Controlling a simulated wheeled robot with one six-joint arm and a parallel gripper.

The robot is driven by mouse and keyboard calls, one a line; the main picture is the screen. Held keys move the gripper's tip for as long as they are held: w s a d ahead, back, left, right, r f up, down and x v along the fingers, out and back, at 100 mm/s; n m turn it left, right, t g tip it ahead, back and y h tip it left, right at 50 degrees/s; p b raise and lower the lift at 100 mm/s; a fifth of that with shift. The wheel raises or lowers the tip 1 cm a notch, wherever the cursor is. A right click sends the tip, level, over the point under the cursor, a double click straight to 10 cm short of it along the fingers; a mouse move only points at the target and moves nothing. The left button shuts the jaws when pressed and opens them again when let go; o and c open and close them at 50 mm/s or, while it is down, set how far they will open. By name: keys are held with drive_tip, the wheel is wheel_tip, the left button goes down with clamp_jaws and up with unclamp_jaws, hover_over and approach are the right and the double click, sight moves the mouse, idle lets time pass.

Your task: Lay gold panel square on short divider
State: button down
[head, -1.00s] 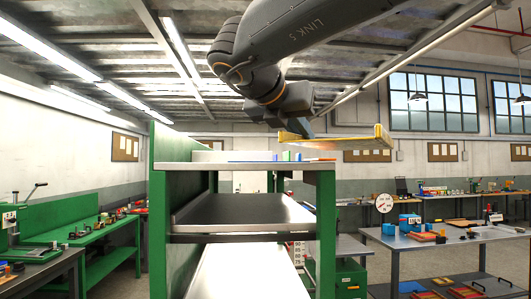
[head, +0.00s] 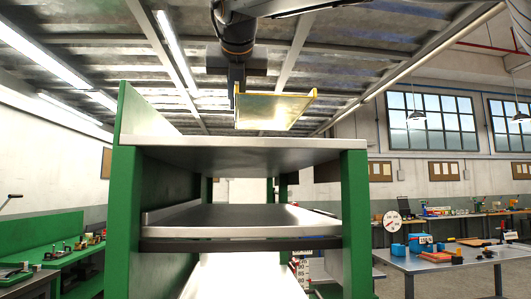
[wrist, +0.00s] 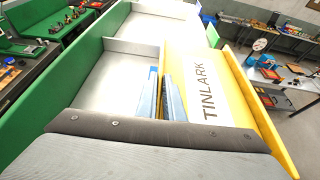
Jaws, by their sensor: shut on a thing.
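The gold panel (head: 272,111) is a shallow yellow piece with raised edges, held above the top board of the green rack in the head view. In the wrist view the panel (wrist: 208,85) bears the word TINLARK and lies to the right of the fingers. My gripper (wrist: 165,85) is shut on the panel's left edge with its blue fingers; it also shows in the head view (head: 237,88). A low pale divider (wrist: 134,48) crosses the rack's top, left of the panel. I cannot tell whether it is the short divider. The panel hides part of the top.
The rack's top board (head: 240,154) has a tall green side wall (head: 140,112) on its left. A lower shelf (head: 235,217) is below. A green bench (head: 60,245) is at left.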

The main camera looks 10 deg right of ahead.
sight(238, 103)
drive_tip(key=f, duration=0.5)
drive_tip(key=shift+w+d+f, duration=0.1)
drive_tip(key=shift+d+f, duration=0.05)
drive_tip(key=shift+d, duration=0.15)
drive_tip(key=shift+f, duration=2.15)
drive_tip(key=c, duration=1.9)
unclamp_jaws()
drive_tip(key=shift+a, duration=0.1)
drive_tip(key=b+v, duration=0.3)
drive_tip(key=v, duration=0.8)
drive_tip(key=shift+a, duration=0.1)
drive_tip(key=shift+s+r, duration=0.25)
drive_tip(key=shift+s, duration=0.2)
